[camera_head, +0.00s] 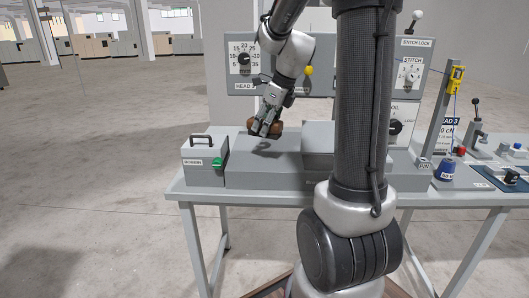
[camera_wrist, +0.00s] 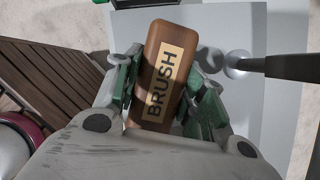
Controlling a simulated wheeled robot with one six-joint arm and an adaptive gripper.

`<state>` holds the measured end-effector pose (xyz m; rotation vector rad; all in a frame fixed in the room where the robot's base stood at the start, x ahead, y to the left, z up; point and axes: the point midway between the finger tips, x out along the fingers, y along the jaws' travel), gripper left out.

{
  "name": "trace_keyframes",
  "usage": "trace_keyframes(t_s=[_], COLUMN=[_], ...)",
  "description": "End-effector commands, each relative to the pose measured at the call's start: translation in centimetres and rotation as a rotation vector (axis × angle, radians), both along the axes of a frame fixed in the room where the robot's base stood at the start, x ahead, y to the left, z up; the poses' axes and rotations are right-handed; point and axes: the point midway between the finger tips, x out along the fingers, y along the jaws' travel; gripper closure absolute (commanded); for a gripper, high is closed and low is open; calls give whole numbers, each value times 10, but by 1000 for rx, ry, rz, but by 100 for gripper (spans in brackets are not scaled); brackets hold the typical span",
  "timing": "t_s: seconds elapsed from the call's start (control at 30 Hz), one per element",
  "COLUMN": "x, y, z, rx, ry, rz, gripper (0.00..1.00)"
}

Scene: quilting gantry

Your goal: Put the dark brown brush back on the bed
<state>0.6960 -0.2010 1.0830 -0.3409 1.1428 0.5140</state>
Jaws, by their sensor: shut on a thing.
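The dark brown brush (camera_wrist: 158,62) has a light label reading BRUSH. My gripper (camera_wrist: 160,105) is shut on it, with one finger on each side of the brush in the wrist view. In the head view my gripper (camera_head: 264,130) points down with the brush (camera_head: 277,128) between its fingers, over the grey bed (camera_head: 245,172) of the table. A shadow lies on the bed below it. The brush seems slightly above the bed, but I cannot tell for sure whether it touches.
A raised grey block (camera_head: 318,140) is to the right, partly behind my arm. Dial panels (camera_head: 243,62) stand behind.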

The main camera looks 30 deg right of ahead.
Motion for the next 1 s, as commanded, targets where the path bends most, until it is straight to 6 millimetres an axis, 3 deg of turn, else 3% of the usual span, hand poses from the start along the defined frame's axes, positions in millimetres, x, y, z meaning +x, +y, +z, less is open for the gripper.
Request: trace_keyframes(t_s=[0.13,0.37,0.6,0.97,1.0], x=[0,0,0,0,0], y=[0,0,0,0,0], z=[-35,-56,-88,-93,-94], rx=[0,-1,0,-1,-1], ry=[2,-1,1,-1,-1], rz=[-1,1,0,1,1], gripper=[86,86,86,86,58])
